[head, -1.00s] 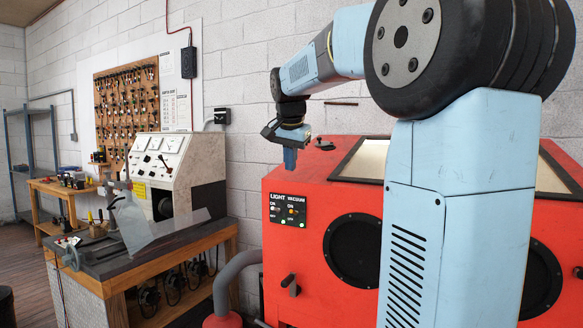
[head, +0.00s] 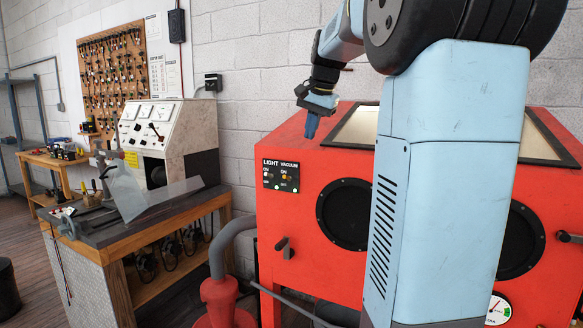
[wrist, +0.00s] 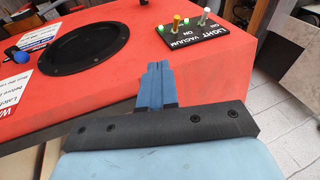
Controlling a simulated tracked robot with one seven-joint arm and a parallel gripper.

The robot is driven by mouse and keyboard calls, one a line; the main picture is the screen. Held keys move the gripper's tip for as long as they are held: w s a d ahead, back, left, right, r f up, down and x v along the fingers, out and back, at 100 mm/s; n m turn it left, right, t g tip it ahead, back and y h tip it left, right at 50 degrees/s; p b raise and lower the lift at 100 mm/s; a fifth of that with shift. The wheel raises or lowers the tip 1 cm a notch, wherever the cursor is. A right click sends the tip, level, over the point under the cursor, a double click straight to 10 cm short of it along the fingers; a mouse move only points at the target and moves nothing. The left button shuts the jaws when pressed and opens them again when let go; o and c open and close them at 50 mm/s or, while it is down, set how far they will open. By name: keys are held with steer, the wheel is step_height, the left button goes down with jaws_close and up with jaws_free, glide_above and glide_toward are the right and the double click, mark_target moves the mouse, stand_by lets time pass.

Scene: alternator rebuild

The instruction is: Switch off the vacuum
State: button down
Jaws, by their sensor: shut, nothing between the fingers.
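The black switch panel (head: 281,175) is on the front of the red blasting cabinet, near its upper left corner. It is labelled LIGHT and VACUUM. The vacuum switch (head: 288,177), with a yellowish tip, is on the right of the panel, and the light switch (head: 268,174) is on the left. The wrist view shows the panel upside down, with the vacuum switch (wrist: 177,21) on the left. I cannot tell the lever's position. My gripper (head: 310,134) is shut and empty, pointing down above the panel and right of it. Its blue fingers (wrist: 158,68) are apart from both switches.
The red cabinet (head: 300,225) has round black glove ports (head: 344,213) and a window on its sloped top. A black handle (head: 284,247) sticks out below the panel. A workbench with a test machine (head: 160,140) stands left. Space in front of the panel looks clear.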

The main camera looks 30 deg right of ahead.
mark_target(292, 167)
steer(key=shift+f, duration=0.1)
steer(key=x, duration=1)
steer(key=shift+f, duration=0.15)
steer(key=shift+w+a+f, duration=0.2)
steer(key=shift+w+a, duration=0.15)
steer(key=shift+a, duration=0.1)
steer(key=shift+w+a+f, duration=0.25)
steer(key=shift+w+a, duration=0.1)
steer(key=shift+a, duration=0.15)
steer(key=shift+w+a+f, duration=0.35)
steer(key=shift+a, duration=0.1)
steer(key=shift+d, duration=0.1)
